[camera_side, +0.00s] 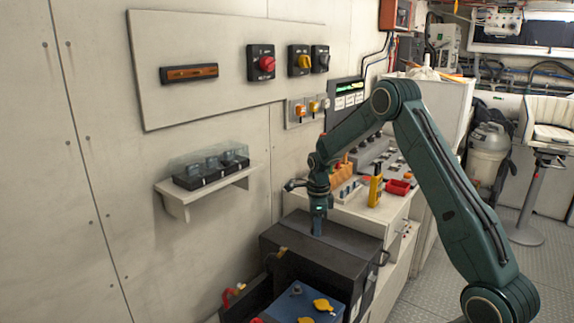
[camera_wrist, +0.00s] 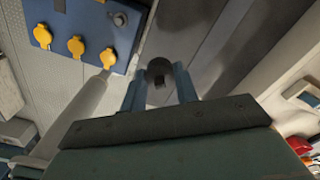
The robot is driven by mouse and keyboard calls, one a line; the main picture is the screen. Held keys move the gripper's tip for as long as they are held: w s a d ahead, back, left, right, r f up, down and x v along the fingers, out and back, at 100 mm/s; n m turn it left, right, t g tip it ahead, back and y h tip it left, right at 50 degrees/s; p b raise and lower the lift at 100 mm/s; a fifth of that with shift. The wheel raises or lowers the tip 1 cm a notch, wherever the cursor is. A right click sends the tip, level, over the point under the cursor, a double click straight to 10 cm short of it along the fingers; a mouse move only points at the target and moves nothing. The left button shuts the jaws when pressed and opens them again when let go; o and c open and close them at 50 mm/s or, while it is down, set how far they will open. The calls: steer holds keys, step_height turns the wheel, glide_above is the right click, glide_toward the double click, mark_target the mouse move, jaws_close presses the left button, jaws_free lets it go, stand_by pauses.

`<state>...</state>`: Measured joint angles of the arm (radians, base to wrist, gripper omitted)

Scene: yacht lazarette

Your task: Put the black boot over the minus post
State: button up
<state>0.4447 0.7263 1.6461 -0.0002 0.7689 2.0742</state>
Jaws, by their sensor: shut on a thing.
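My gripper (camera_side: 318,229) points down over the dark box lid, behind the blue battery (camera_side: 285,307). In the wrist view my gripper (camera_wrist: 158,88) is shut on the small, round black boot (camera_wrist: 158,67), held between the fingertips. In the side view the boot cannot be told from the dark lid. The battery, also in the wrist view (camera_wrist: 64,12), lies off to the upper left, apart from the boot. A bare grey post (camera_wrist: 120,19) stands near its corner; it also shows in the side view (camera_side: 296,288). No minus mark is readable.
Several yellow caps (camera_wrist: 75,46) sit on the battery. The dark box (camera_side: 325,245) lies below my gripper. A red-ended cable (camera_side: 229,297) is at the left. A counter (camera_side: 372,212) with a yellow tool and red tray stands behind. A wall shelf (camera_side: 205,190) holds dark blocks.

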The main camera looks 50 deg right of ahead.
mark_target(297, 286)
steer(key=a+f+m, duration=0.6)
steer(key=a+m, duration=0.1)
steer(key=a, duration=0.2)
steer(key=shift+a+f, duration=0.25)
steer(key=shift+f, duration=0.1)
steer(key=shift+f, duration=0.2)
steer(key=shift+f, duration=3.85)
steer(key=o, duration=1)
steer(key=shift+r, duration=0.1)
